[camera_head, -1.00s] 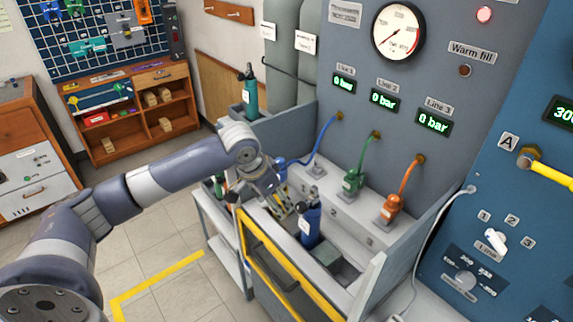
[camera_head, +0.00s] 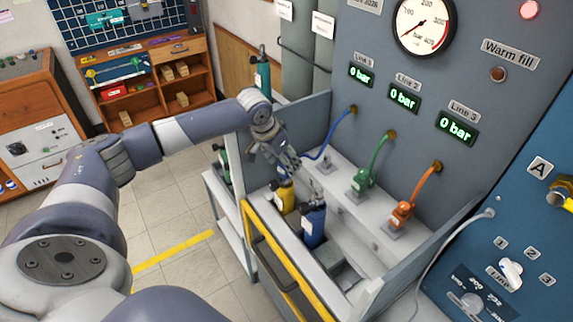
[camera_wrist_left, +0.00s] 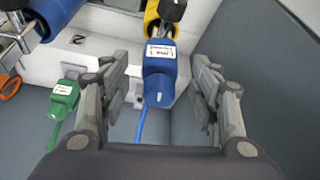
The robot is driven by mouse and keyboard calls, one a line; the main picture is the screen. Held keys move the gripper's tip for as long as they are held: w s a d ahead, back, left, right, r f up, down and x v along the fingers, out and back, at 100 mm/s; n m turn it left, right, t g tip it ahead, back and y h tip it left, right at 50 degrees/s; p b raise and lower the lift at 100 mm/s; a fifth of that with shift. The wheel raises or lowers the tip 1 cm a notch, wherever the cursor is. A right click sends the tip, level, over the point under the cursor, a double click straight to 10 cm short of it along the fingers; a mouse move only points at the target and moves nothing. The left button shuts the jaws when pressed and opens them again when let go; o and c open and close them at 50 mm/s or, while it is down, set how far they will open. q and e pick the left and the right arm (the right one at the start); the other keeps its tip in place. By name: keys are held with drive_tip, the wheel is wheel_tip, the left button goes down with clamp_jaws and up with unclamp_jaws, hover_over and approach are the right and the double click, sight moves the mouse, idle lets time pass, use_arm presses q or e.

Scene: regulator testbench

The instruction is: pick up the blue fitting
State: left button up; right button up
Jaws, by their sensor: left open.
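The blue fitting (camera_wrist_left: 160,80) carries a white label and sits between the two fingers of my left gripper (camera_wrist_left: 159,66) in the left wrist view. A gap shows on each side, so the gripper is open around it without gripping. The blue hose (camera_wrist_left: 140,125) runs from the fitting toward the bottom of that view. In the head view my left gripper (camera_head: 296,163) is over the bench at the Line 1 end and mostly hides the fitting. The blue hose (camera_head: 328,138) shows behind it, going up to the panel. My right gripper is not in view.
A yellow cylinder (camera_head: 285,196) and a blue cylinder (camera_head: 313,225) stand in front of the gripper. The green fitting (camera_head: 360,183) and orange fitting (camera_head: 402,215) sit along the bench to the right. A grey side wall (camera_head: 303,122) rises close beside the gripper.

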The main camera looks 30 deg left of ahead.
use_arm(q)
drive_tip(key=shift+x, duration=0.95)
drive_tip(key=shift+f, duration=0.25)
drive_tip(key=shift+w+f, duration=0.1)
drive_tip(key=shift+f, duration=0.05)
drive_tip(key=shift+c, duration=0.8)
drive_tip(key=c, duration=0.4)
clamp_jaws()
drive_tip(key=c, duration=0.8)
unclamp_jaws()
drive_tip(key=c, duration=0.8)
unclamp_jaws()
drive_tip(key=shift+w+r, duration=0.1)
drive_tip(key=shift+r, duration=0.3)
drive_tip(key=c, duration=0.8)
unclamp_jaws()
wheel_tip(320, 180, up, 9)
drive_tip(key=shift+f+b, duration=0.2)
drive_tip(key=shift+b, duration=0.85)
drive_tip(key=c, duration=0.8)
unclamp_jaws()
drive_tip(key=shift+r, duration=0.45)
drive_tip(key=c, duration=0.8)
unclamp_jaws()
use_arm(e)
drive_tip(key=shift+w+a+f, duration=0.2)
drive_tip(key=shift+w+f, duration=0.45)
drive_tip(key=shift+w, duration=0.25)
